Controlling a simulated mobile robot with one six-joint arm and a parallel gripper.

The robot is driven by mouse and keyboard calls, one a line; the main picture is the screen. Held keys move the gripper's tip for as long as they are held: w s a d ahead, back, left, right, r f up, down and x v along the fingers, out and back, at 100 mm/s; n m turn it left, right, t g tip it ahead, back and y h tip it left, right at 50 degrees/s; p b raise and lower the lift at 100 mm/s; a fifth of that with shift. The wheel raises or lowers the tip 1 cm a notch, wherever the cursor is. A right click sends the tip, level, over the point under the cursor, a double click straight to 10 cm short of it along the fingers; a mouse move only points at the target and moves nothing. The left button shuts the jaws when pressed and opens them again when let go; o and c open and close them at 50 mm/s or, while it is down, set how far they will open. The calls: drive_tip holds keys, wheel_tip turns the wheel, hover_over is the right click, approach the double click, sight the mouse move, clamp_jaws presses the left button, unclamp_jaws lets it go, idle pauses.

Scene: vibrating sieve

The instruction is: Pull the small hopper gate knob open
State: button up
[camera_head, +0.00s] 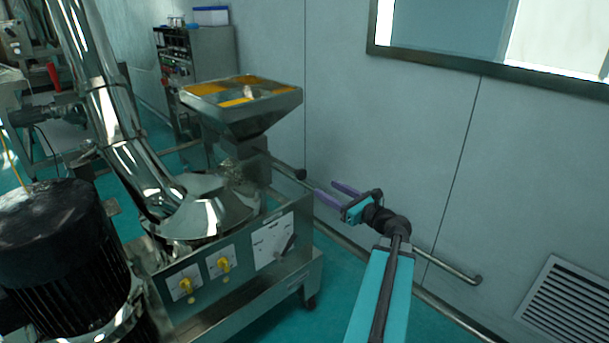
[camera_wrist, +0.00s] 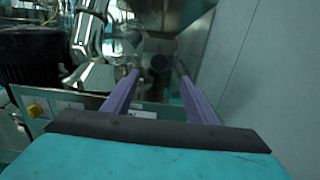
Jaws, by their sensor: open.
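The small hopper gate knob (camera_head: 300,174) is a dark round knob sticking out to the right from the neck below the steel hopper (camera_head: 243,103). In the wrist view, the knob (camera_wrist: 160,63) shows between and beyond the fingertips, dim against the hopper's underside. My gripper (camera_head: 325,188), with two purple fingers, is open and empty. It lies just right of the knob, its fingers pointing toward it. In the wrist view my gripper (camera_wrist: 159,75) has a wide gap between its fingers. I see no contact with the knob.
The sieve machine's base panel (camera_head: 272,243) has yellow switches below the hopper. A curved steel duct (camera_head: 130,160) and a black motor (camera_head: 55,245) stand to the left. The wall (camera_head: 400,140) with a rail (camera_head: 450,267) is close on the right. Teal floor shows between.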

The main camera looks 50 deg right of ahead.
sight(303, 175)
drive_tip(key=w, duration=0.9)
drive_tip(key=w+d+p, duration=0.1)
drive_tip(key=w, duration=0.4)
drive_tip(key=shift+s, duration=0.1)
clamp_jaws()
drive_tip(key=shift+a, duration=0.1)
